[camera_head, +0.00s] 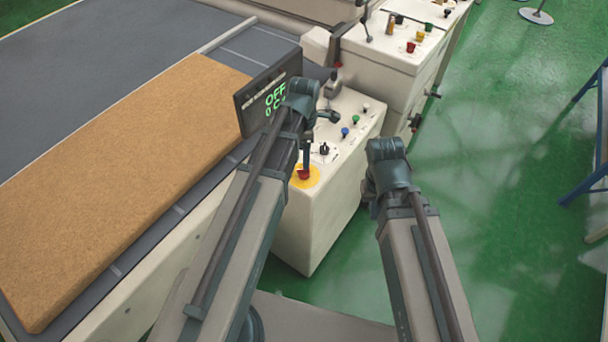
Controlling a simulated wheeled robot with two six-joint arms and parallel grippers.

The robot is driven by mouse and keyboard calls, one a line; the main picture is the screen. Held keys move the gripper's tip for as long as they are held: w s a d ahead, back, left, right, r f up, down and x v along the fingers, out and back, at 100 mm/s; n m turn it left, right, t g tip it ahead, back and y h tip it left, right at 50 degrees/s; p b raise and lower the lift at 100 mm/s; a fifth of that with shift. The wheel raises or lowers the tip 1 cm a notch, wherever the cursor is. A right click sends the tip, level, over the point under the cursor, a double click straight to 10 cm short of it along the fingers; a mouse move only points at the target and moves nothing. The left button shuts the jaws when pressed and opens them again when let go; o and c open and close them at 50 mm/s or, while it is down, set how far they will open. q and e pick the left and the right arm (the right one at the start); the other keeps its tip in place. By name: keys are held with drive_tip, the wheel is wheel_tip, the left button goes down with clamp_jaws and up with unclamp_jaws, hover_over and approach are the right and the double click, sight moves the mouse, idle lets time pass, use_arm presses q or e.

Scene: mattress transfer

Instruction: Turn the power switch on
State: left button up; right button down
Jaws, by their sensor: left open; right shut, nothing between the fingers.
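The control box (335,205) stands in the middle of the head view, with a small black rotary switch (323,149) on its sloped top. I cannot tell the switch's setting from its knob. A dark display (254,108) beside it reads "OFF" and a second line partly covered by my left arm. My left gripper (317,134) is open just above the panel, close to the switch; I cannot tell whether it touches it. My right gripper (371,188) is shut and empty, right of the box, its fingers mostly hidden by the wrist.
A red button on a yellow disc (314,181) sits in front of the switch. Blue (345,132), green (355,118) and white (366,106) buttons line the panel. A brown mattress slab (120,170) lies on the conveyor at left. Green floor (490,200) is open at right.

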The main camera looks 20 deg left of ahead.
sight(304, 172)
use_arm(q)
wheel_tip(304, 172, down, 8)
drive_tip(key=b, duration=0.7)
drive_tip(key=shift+f, duration=0.2)
clamp_jaws()
